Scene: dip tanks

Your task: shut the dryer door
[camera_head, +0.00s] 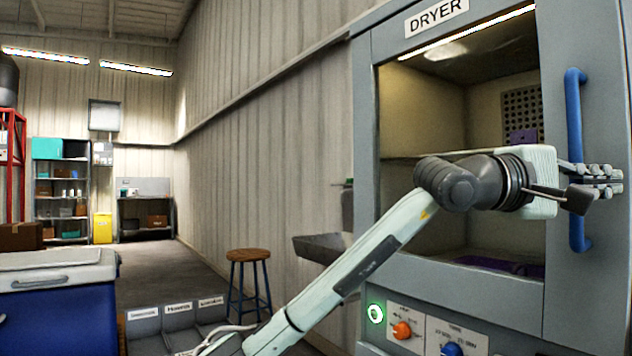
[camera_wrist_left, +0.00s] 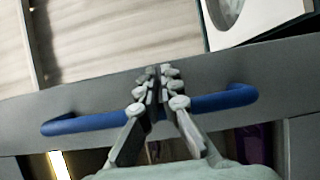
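The dryer (camera_head: 455,278) is the large grey cabinet on the right of the head view, under a DRYER label. Its lit inside shows, with purple items in it. The blue bar handle (camera_head: 576,105) stands upright on a grey door panel (camera_head: 600,290) at the right. I cannot tell how far the door stands from the frame. My left gripper (camera_head: 592,180) is at the middle of the handle. In the left wrist view its fingers (camera_wrist_left: 160,92) are closed around the blue handle (camera_wrist_left: 225,100). My right gripper is not in view.
Control knobs (camera_head: 402,330) and a green-lit button sit below the dryer opening. A wooden stool (camera_head: 249,256), a sink (camera_head: 322,247) and a blue chest (camera_head: 60,312) stand to the left. Shelves line the far wall, with open floor before them.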

